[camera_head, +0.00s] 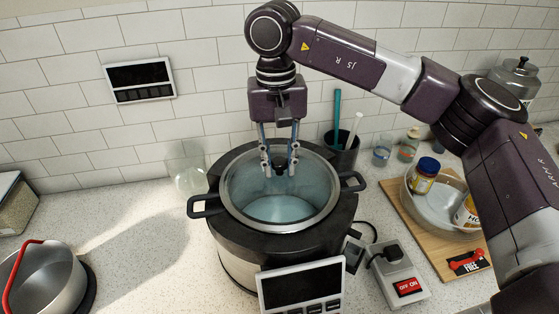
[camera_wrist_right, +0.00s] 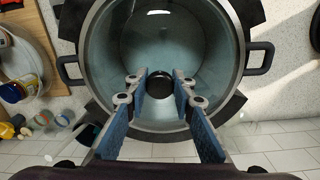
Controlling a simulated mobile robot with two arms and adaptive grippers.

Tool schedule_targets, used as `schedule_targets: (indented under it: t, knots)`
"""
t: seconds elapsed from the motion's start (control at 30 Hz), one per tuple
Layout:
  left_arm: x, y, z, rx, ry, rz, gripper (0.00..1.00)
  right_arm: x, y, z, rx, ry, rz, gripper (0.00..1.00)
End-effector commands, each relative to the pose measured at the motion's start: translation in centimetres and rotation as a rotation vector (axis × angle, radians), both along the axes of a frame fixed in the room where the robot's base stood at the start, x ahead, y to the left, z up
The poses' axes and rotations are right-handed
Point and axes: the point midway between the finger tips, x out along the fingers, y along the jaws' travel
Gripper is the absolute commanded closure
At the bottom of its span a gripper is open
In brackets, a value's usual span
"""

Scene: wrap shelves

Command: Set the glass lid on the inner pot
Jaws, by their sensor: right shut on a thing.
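The glass lid (camera_head: 280,203) is a clear disc with a metal rim; it also shows in the wrist view (camera_wrist_right: 160,40). It lies level over the inner pot, roughly centred; whether its rim touches the pot cannot be told. The inner pot (camera_head: 207,206) has black side handles and sits in the black cooker body (camera_head: 240,250). My right gripper (camera_head: 280,164) points down above the lid. In the wrist view its blue fingers (camera_wrist_right: 161,90) are closed around the lid's dark knob (camera_wrist_right: 158,85). My left gripper is out of view.
A grey pot (camera_head: 48,285) with a red handle stands at the lower left. A dark utensil holder (camera_head: 342,152) and a clear glass (camera_head: 187,174) stand behind the cooker. A power strip (camera_head: 399,275) and a board (camera_head: 430,240) with a bowl are to the right.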

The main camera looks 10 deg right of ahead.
Motion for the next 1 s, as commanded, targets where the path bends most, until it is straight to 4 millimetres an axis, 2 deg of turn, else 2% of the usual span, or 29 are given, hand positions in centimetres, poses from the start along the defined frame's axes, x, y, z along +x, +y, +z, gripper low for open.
schedule_targets:
  t: [1.0]
  knots:
    - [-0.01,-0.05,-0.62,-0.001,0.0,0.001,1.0,0.04,0.01,-0.68,0.001,-0.002,0.0,1.0]
